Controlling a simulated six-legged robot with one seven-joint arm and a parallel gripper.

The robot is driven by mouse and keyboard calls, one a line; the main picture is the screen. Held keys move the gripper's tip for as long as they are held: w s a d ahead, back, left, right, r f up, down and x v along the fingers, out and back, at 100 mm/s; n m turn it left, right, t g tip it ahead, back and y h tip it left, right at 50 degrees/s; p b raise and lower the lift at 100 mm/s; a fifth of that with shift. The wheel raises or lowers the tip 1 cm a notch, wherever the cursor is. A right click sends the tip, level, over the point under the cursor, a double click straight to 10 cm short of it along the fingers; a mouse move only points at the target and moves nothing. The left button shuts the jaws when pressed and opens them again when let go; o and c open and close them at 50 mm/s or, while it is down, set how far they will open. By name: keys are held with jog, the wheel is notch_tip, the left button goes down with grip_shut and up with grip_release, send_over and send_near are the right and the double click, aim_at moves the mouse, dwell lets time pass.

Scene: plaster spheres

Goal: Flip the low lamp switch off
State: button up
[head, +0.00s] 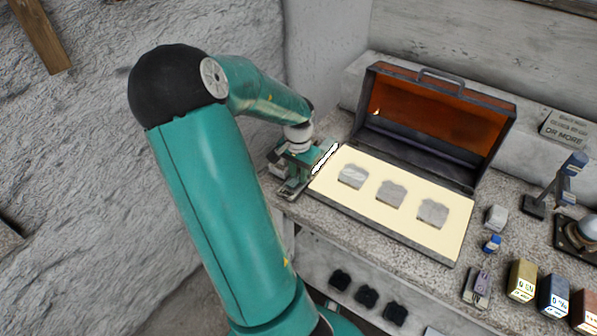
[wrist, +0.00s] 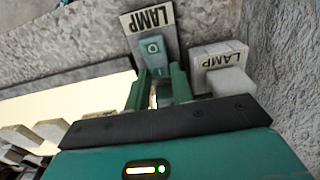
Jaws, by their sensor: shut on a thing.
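In the wrist view, a grey plate marked LAMP (wrist: 147,20) carries a teal-grey switch (wrist: 153,47) with a round mark on it. My gripper (wrist: 159,82) has its two green fingers on either side of the lower part of this switch and is shut on it. The fingers hide part of the switch. A second LAMP plate (wrist: 218,54) with a pale block (wrist: 229,80) sits just to the right, apart from the fingers. In the head view my gripper (head: 287,190) is at the left edge of the bench, and the switches cannot be made out clearly. I cannot tell whether the lamp is lit.
An open case (head: 437,125) with a cream panel (head: 410,225) and several grey pieces lies close to the right of my gripper. Small coloured blocks (head: 522,280) stand at the bench's front right. A rough wall (head: 60,150) rises on the left.

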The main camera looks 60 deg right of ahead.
jog(key=shift+w+a+r+h, duration=0.1)
jog(key=shift+a+h, duration=0.1)
jog(key=shift+h, duration=0.4)
jog(key=shift+a+r+h, duration=0.1)
jog(key=shift+a+h, duration=0.1)
jog(key=shift+h, duration=0.4)
jog(key=shift+a+g+h, duration=0.15)
jog(key=shift+g+h, duration=0.15)
jog(key=shift+h, duration=0.6)
jog(key=o, duration=1)
jog(key=shift+r, duration=0.1)
jog(key=shift+v, duration=3.7)
notch_tip(320, 180, up, 6)
send_over(290, 184)
jog(key=a, duration=0.2)
